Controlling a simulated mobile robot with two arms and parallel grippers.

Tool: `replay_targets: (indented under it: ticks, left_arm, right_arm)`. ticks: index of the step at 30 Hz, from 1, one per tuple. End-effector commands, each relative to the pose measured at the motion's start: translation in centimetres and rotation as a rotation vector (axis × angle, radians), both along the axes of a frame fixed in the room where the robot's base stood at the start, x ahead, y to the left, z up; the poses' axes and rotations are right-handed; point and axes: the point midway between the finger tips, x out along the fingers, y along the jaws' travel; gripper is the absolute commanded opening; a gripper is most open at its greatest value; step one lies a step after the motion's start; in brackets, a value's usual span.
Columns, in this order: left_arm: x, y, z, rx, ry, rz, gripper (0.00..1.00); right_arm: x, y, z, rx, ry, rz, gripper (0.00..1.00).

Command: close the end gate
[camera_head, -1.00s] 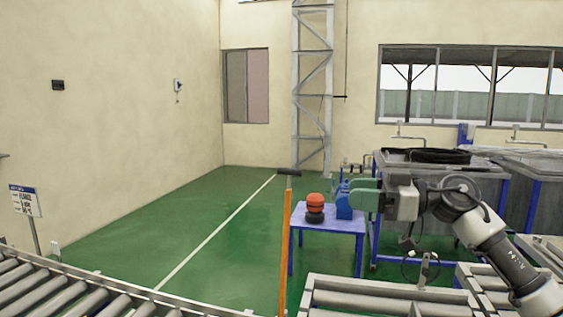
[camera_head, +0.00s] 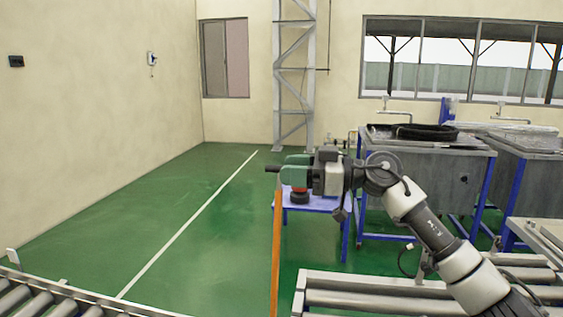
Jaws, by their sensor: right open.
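A thin orange upright bar (camera_head: 277,245), likely the end gate seen edge-on, stands left of the grey roller conveyor section. A short black handle (camera_head: 271,168) sticks out to the left at its top. My right gripper (camera_head: 286,171) reaches in from the right, its green end level with the handle and at the top of the bar. It is open; I cannot tell whether it touches the handle or has it between the fingers. The bar's lower end is below the picture. My left gripper is not in view.
Roller conveyors run along the lower left (camera_head: 45,298) and lower right (camera_head: 375,290). Grey tanks (camera_head: 425,185) stand at the right. The green floor (camera_head: 180,215) at left is clear.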

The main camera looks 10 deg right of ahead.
Motion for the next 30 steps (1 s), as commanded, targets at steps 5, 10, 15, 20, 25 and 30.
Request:
replay_targets:
  ticks: [5,10,15,20,25,30]
  left_arm:
    - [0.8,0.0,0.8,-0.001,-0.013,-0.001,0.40]
    - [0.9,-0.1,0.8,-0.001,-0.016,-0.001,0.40]
    - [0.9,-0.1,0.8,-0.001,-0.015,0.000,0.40]
    - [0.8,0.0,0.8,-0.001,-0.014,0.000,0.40]
    - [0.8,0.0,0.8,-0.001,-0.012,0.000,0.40]
    - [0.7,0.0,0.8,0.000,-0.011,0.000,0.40]
  right_arm:
    - [0.7,1.8,0.1,0.000,0.000,0.001,0.43]
    - [0.9,2.2,0.0,0.000,0.000,0.000,0.43]
    - [0.9,2.2,0.0,0.000,0.000,0.000,0.43]
    - [0.9,2.2,0.0,0.000,0.000,0.000,0.21]
    - [0.9,2.2,0.0,0.000,0.000,0.000,0.00]
    - [0.9,2.1,0.0,0.000,-0.001,0.000,0.00]
